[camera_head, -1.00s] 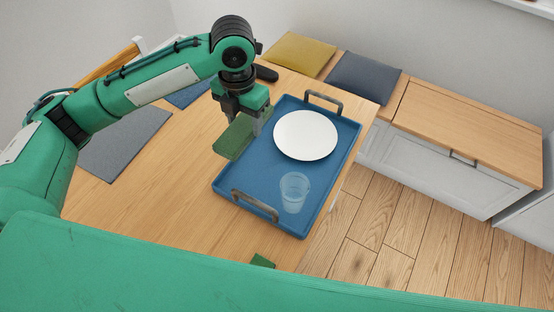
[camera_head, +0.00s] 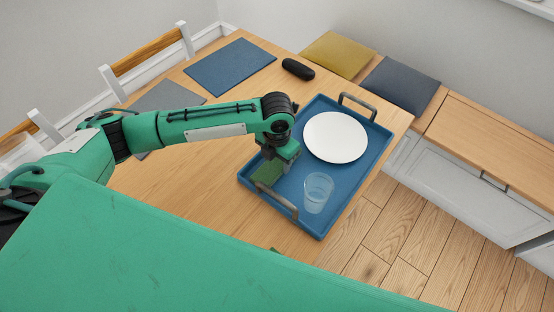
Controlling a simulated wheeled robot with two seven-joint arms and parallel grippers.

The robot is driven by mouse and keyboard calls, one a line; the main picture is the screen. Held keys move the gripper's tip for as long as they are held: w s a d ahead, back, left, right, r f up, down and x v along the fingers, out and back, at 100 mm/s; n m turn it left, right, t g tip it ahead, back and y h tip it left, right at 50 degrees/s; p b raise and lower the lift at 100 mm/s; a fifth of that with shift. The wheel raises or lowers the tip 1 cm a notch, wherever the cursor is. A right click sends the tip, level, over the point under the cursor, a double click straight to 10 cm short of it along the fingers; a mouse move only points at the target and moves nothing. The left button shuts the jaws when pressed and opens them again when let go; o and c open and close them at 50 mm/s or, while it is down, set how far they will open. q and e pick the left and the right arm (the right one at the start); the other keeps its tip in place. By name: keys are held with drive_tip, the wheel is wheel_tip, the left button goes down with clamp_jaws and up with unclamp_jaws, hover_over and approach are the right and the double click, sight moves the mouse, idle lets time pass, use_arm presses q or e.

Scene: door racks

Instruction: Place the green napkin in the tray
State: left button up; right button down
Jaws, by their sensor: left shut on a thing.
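The blue tray (camera_head: 350,190) lies on the wooden table, with a white plate (camera_head: 336,137) and a clear cup (camera_head: 318,191) in it. The green napkin (camera_head: 266,173) is at the left side of the tray, inside its outline, near the front handle. My left gripper (camera_head: 277,165) is over that part of the tray and shut on the napkin. The gripper and wrist hide part of the napkin, and I cannot tell whether it touches the tray floor. My right gripper is not in view.
A black case (camera_head: 298,69), a blue placemat (camera_head: 230,67) and a grey placemat (camera_head: 168,99) lie farther back on the table (camera_head: 195,165). The tray's grey handles (camera_head: 277,200) stand up at both ends. Chairs stand at the left, a cushioned bench at the back right.

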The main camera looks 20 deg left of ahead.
sight(277, 162)
use_arm(q)
drive_tip(key=shift+f, duration=0.4)
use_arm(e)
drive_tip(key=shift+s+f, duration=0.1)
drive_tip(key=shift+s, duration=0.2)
use_arm(q)
drive_tip(key=shift+f, duration=0.15)
drive_tip(key=o, duration=1)
drive_tip(key=shift+c, duration=0.2)
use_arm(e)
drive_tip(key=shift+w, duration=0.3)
use_arm(q)
wheel_tip(277, 162, up, 12)
drive_tip(key=shift+b, duration=0.35)
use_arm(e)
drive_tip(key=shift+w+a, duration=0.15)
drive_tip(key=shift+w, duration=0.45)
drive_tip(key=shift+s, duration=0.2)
